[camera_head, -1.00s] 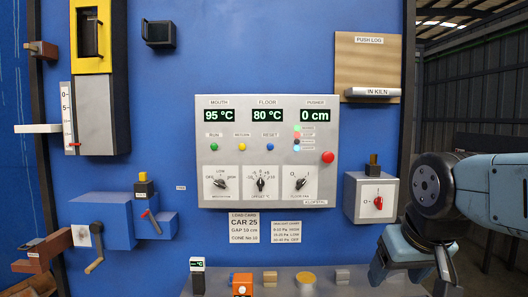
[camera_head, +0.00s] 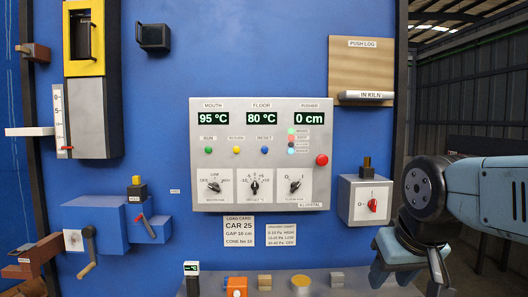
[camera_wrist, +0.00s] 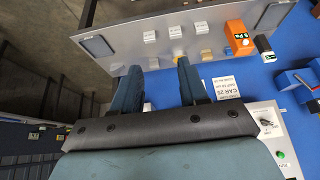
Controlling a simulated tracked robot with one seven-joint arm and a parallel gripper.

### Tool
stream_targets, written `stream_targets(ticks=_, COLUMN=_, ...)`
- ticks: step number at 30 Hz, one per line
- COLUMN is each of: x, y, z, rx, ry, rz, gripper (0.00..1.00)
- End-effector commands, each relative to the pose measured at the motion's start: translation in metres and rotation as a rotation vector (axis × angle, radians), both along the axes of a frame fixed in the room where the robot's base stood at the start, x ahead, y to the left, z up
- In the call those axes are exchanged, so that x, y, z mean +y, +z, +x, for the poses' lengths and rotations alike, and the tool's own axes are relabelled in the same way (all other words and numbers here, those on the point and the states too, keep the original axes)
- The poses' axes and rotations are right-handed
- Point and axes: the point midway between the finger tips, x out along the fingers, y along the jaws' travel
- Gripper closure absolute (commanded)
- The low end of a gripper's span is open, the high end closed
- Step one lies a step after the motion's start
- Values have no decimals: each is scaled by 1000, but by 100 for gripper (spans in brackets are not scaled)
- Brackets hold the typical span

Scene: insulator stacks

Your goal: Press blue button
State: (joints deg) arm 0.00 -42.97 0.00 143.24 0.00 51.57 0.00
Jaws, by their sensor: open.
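The blue button (camera_head: 265,150), labelled RESET, sits on the light grey control panel (camera_head: 220,180) on the blue wall, right of a yellow button (camera_head: 237,150) and a green button (camera_head: 208,150). My gripper (camera_head: 410,272) is at the lower right in the head view, well right of and below the blue button, pointing down and touching no button. In the wrist view my gripper (camera_wrist: 159,68) shows two blue fingers spread apart with nothing between them. The blue button is not seen in the wrist view.
A red button (camera_head: 321,160) is at the panel's right. A grey box with a red knob (camera_head: 372,205) stands out between panel and arm. Below, a grey shelf (camera_wrist: 120,45) holds an orange block (camera_wrist: 238,38) and several small blocks. Above is a wooden board (camera_head: 362,65).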

Motion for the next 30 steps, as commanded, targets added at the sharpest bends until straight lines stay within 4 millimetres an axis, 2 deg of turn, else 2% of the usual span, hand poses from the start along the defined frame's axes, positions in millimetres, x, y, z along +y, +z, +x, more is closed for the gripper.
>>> stream_targets(ticks=2, x=0, y=0, z=0, rx=0, ry=0, rz=0, gripper=65)
stream_targets(ticks=13, x=0, y=0, z=0, rx=0, ry=0, rz=0, gripper=100)
stream_targets(ticks=30, x=0, y=0, z=0, rx=0, ry=0, rz=0, gripper=100)
